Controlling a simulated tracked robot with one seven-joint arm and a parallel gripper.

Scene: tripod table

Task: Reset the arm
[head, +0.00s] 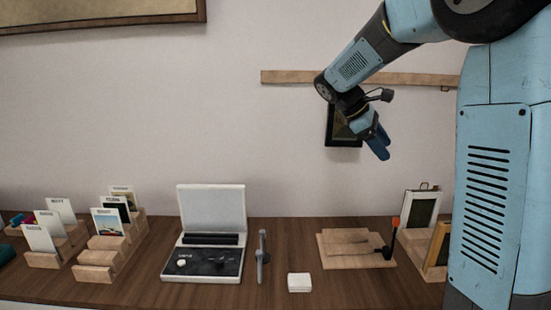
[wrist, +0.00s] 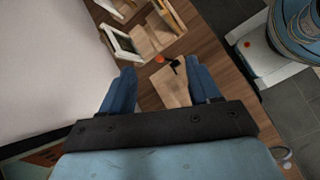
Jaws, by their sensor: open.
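My gripper (head: 381,146) hangs in the air in front of the wall, high above the right part of the wooden table (head: 350,286) in the head view. Its blue fingers point down and to the right. In the wrist view the two fingers of my gripper (wrist: 158,90) are spread wide apart with nothing between them but the view of the table below. My gripper touches nothing and holds nothing.
A white case with its lid up (head: 211,208), a small tripod (head: 262,256), a white block (head: 299,282) and a wooden board (head: 350,245) stand on the table. Wooden card holders (head: 112,245) stand left, frames (head: 420,210) right. A wall rail (head: 300,77) runs behind my arm.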

